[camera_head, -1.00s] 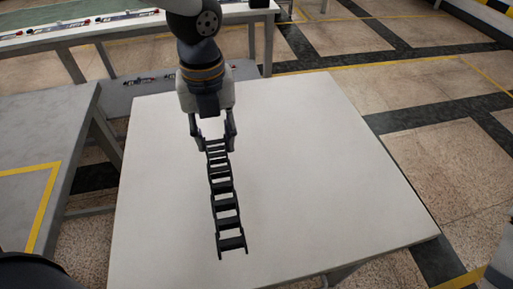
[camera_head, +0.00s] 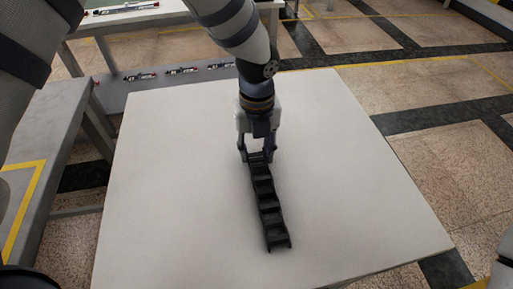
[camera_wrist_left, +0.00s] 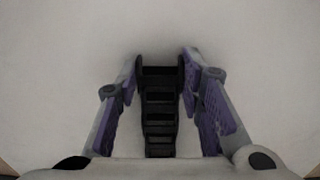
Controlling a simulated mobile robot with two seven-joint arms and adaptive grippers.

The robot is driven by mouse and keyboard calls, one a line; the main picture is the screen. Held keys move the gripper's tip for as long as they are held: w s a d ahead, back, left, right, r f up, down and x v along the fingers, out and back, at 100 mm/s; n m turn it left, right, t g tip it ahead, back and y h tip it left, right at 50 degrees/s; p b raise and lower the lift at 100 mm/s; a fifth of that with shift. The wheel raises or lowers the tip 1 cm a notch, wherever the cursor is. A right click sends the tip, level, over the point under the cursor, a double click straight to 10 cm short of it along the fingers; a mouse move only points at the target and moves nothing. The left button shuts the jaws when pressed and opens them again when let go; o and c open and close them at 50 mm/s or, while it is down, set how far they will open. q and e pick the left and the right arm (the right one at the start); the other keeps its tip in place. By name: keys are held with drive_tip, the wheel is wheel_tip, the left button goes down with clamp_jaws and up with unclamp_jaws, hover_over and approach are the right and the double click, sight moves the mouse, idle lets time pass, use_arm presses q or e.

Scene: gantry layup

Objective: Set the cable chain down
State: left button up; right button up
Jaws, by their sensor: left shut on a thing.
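The black ladder-like cable chain (camera_head: 270,210) is stretched out over the white tabletop (camera_head: 170,200), its near end tilted slightly to the right. My left gripper (camera_head: 257,158) is shut on the chain's far end, close over the table. In the left wrist view, the chain (camera_wrist_left: 160,118) lies between the purple-padded fingers of the left gripper (camera_wrist_left: 159,72). The chain is at or very near the table surface; I cannot tell whether its whole length touches. My right gripper is not in view.
The tabletop is bare around the chain, with wide room to the right. A grey table with a yellow line (camera_head: 22,215) stands at the left. A bench with small parts (camera_head: 180,72) is behind. Tiled floor (camera_head: 440,165) lies beyond the right edge.

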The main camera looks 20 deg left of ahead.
use_arm(q)
drive_tip(key=shift+f, duration=0.1)
drive_tip(key=o, duration=1.2)
drive_tip(key=shift+o, duration=0.2)
wheel_tip(320, 180, up, 12)
drive_tip(key=p, duration=0.1)
